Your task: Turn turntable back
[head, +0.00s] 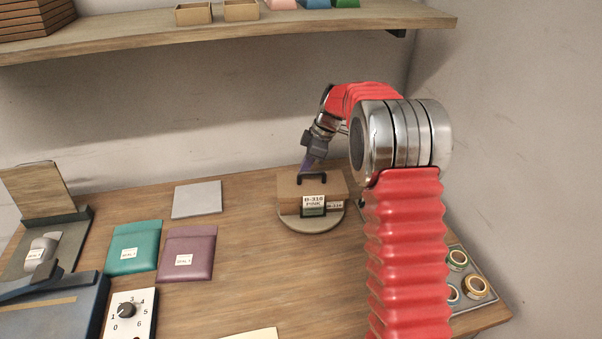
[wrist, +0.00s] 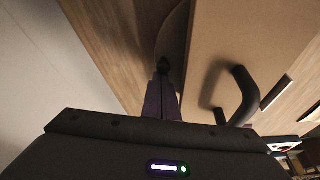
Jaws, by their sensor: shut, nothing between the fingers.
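A round turntable (head: 312,224) stands on the table right of centre in the head view. A brown box (head: 289,190) with a black handle (head: 312,179) and a label reading "H-310 PINK" (head: 314,203) sits on it. My gripper (head: 307,165) is shut and empty, with its purple fingers pointing down at the box's back left side. In the wrist view the fingertips (wrist: 163,66) are by the turntable's rim (wrist: 172,40), beside the box (wrist: 220,50). I cannot tell whether they touch either. The box's handle (wrist: 243,95) is to their right.
Teal (head: 134,247) and mauve (head: 187,253) pouches and a grey square plate (head: 197,199) lie to the left. A dial box (head: 131,314) is at the front left. A tray of tape rolls (head: 477,288) is at the right, partly behind my arm. A shelf (head: 230,31) hangs above.

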